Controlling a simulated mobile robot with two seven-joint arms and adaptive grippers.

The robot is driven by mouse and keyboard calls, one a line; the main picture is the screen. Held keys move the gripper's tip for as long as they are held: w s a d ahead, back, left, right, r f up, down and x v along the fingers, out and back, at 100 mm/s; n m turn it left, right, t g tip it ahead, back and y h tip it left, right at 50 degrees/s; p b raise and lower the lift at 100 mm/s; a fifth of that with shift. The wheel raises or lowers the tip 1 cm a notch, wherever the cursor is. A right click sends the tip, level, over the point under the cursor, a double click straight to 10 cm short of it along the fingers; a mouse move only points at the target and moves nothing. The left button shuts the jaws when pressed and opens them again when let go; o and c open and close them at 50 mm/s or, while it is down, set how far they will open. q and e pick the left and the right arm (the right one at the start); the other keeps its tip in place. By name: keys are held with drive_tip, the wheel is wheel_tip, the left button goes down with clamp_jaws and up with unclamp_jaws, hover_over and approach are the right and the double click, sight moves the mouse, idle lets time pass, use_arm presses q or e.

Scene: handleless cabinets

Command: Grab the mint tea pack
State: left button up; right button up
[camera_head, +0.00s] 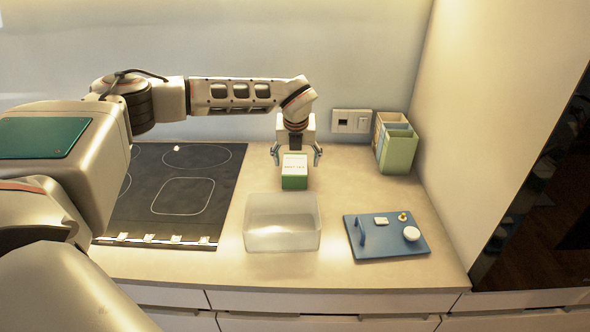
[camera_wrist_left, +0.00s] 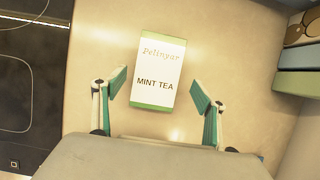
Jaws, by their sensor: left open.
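The mint tea pack (camera_head: 294,171) is a small white and green box on the counter, behind the clear container. In the left wrist view the mint tea pack (camera_wrist_left: 158,72) shows its label facing up, slightly tilted in the picture. My left gripper (camera_head: 296,156) is open above the pack and points down. In the left wrist view its fingers (camera_wrist_left: 160,95) stand apart on either side of the pack's lower end. My right gripper is not in view.
A clear container (camera_head: 283,238) stands in front of the pack. A blue board (camera_head: 372,247) with small items lies to its right. A green holder (camera_head: 398,150) stands against the right wall. A black cooktop (camera_head: 170,195) is at left.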

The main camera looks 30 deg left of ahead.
sight(295, 164)
use_arm(q)
drive_tip(key=x, duration=0.4)
drive_tip(key=shift+a+p, duration=0.3)
drive_tip(key=c, duration=1.3)
drive_tip(key=shift+r, duration=0.15)
drive_tip(key=shift+c, duration=0.2)
